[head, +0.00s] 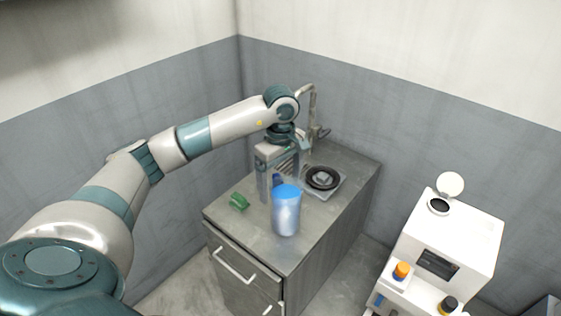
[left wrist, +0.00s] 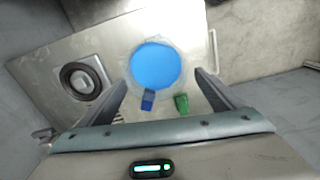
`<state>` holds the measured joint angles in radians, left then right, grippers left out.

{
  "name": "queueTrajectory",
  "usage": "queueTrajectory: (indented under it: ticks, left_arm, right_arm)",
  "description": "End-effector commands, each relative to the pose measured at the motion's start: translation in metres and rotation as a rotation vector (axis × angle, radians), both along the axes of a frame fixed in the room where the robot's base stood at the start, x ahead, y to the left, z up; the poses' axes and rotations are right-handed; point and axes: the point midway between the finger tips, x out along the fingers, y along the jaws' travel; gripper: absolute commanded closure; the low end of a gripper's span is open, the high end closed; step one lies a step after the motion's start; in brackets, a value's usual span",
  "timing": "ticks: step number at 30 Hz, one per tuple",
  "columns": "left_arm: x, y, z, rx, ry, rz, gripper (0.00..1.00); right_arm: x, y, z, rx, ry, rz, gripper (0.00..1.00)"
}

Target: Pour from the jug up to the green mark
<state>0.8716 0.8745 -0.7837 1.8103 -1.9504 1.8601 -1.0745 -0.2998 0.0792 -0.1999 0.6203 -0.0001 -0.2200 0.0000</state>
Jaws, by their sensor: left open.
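A pale, see-through vessel with a flat blue top (head: 286,212), perhaps the jug, stands upright near the counter's front edge. In the left wrist view its blue top (left wrist: 155,66) faces the camera, with a small dark blue piece (left wrist: 148,100) at its near side; I cannot tell whether that is its handle. My left gripper (head: 281,178) points down just behind the vessel. In the left wrist view the open fingers of my left gripper (left wrist: 161,82) lie on either side of the blue top, with nothing clearly held. I cannot make out a green mark. My right gripper is out of view.
A small green object (head: 239,201) lies at the counter's left. A sink with a round black drain (head: 322,178) and a tall faucet (head: 313,105) are behind. A white machine (head: 455,235) with orange and black caps stands at right. The grey counter (head: 323,215) is bare right of the vessel.

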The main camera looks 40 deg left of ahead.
Motion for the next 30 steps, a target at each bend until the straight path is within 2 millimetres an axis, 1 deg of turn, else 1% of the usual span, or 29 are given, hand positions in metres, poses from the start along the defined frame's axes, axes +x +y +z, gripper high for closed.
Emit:
queueTrajectory:
  ticks: [1,8,12,14,18,21,30]
  left_arm:
    - [0.001,0.001,0.008,0.002,-0.006,0.000,0.12]
    - [0.001,0.001,0.051,0.001,-0.004,0.001,0.12]
    - [0.000,0.000,0.074,0.000,-0.004,0.000,0.12]
    - [0.000,0.001,0.081,0.001,-0.003,0.001,0.12]
    - [0.000,0.000,0.091,0.001,-0.001,0.001,0.12]
    - [0.000,0.000,0.095,0.001,0.000,0.001,0.12]
    - [0.000,0.000,0.097,0.000,0.001,0.001,0.12]
  right_arm:
    - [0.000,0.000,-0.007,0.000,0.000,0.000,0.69]
    - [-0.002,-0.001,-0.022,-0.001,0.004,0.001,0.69]
    - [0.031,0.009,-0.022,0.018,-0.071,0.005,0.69]
    - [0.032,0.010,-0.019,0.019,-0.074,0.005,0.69]
    - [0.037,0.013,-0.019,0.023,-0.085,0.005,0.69]
    - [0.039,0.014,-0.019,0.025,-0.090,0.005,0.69]
    - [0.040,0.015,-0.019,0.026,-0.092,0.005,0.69]
